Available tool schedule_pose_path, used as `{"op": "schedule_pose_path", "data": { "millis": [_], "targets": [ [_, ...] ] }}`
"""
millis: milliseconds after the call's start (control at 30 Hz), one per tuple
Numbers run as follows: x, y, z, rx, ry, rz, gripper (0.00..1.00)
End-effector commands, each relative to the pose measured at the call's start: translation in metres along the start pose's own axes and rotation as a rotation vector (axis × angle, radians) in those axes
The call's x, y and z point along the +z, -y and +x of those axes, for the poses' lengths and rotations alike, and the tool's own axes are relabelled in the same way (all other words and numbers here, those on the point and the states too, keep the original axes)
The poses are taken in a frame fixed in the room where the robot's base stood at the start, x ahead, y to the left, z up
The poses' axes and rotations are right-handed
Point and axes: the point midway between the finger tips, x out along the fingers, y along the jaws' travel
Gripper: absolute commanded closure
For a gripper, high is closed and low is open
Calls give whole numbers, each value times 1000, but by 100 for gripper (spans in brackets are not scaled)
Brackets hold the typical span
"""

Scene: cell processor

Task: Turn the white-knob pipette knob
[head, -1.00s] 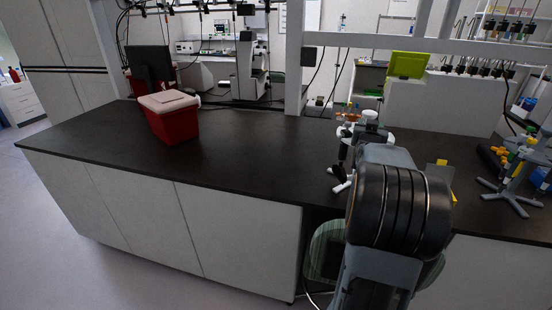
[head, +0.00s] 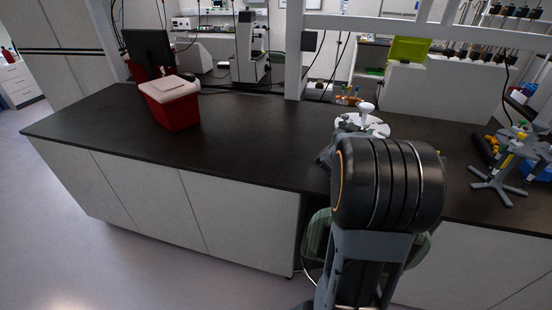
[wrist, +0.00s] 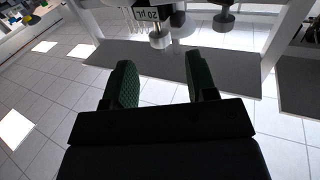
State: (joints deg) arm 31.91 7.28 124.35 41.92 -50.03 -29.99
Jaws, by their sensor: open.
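In the wrist view, a pipette with a pale knob (wrist: 160,38) and a small number display (wrist: 147,14) is at the top middle. The knob lies beyond my gripper (wrist: 160,62), roughly between its two green fingertips and apart from them. My gripper is open and empty. In the head view my arm hides the gripper. A white round stand (head: 374,129) with a white knob-like top (head: 366,108) shows behind my arm; its lower part is hidden. I cannot tell whether this top is the same knob.
A dark knob (wrist: 223,20) hangs right of the pale one in the wrist view. A grey stand with coloured pipettes (head: 508,165) is at the right of the dark bench (head: 240,140). A red box (head: 173,108) sits at the left. The bench between is clear.

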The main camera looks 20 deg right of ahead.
Motion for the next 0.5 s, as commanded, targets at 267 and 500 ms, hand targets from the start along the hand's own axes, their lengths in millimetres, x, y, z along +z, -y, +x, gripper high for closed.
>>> {"op": "schedule_pose_path", "data": {
  "millis": [267,500],
  "targets": [
    [1,1,-61,-4,-2,3,48],
    [-10,45,-84,-233,93,31,48]
  ]
}}
